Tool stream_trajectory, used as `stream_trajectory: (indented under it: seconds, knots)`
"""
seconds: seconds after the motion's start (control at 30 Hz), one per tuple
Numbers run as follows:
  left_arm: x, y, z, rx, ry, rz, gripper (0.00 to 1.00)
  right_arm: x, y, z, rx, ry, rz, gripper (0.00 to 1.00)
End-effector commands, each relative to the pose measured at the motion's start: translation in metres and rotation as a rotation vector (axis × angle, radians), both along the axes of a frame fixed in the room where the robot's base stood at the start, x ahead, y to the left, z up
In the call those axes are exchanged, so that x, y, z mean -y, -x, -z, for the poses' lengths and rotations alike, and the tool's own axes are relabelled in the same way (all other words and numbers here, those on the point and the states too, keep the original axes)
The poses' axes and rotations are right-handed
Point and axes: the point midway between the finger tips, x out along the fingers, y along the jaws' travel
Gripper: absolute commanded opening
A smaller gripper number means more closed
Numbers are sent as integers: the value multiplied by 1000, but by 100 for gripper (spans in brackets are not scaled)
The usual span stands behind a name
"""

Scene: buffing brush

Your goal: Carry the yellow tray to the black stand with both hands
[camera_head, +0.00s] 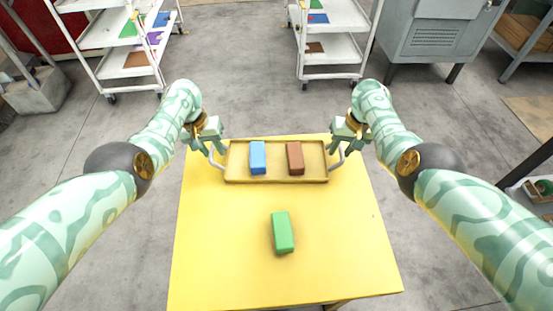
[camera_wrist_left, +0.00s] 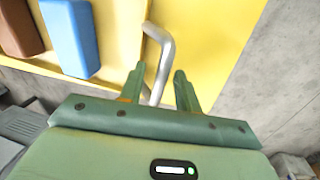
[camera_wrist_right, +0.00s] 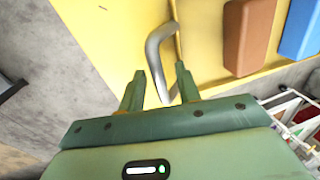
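The yellow tray (camera_head: 276,180) lies at the far edge of the yellow table, with a blue block (camera_head: 258,158) and a brown block (camera_head: 295,158) in it. A grey bent handle stands at each end. My left gripper (camera_head: 210,149) is at the left handle; in the left wrist view this handle (camera_wrist_left: 162,58) passes between the parted fingers. My right gripper (camera_head: 346,148) is at the right handle; in the right wrist view that handle (camera_wrist_right: 157,52) also runs between parted fingers. I cannot make out a black stand in any view.
A green block (camera_head: 283,232) lies on the yellow table (camera_head: 220,255) nearer to me. White shelf carts (camera_head: 125,65) (camera_head: 333,50) and a grey cabinet (camera_head: 430,38) stand beyond. Grey floor is free between the carts and around the table.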

Motion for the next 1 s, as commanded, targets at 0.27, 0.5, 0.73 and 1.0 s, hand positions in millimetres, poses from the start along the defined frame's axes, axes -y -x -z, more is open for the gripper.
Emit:
stream_trajectory:
  seconds: [0.27, 0.5, 0.73, 1.0]
  knots:
    - [1, 1, 7, 1, -1, 0, 33, 0, 1, 7, 1, 0, 1, 33]
    - [1, 1, 7, 1, -1, 0, 28, -1, 1, 7, 1, 0, 1, 28]
    - [1, 1, 7, 1, -1, 0, 0, -1, 1, 7, 1, 0, 1, 0]
    - [0, 0, 3, 4, -2, -1, 0, 0, 0, 3, 4, 1, 2, 0]
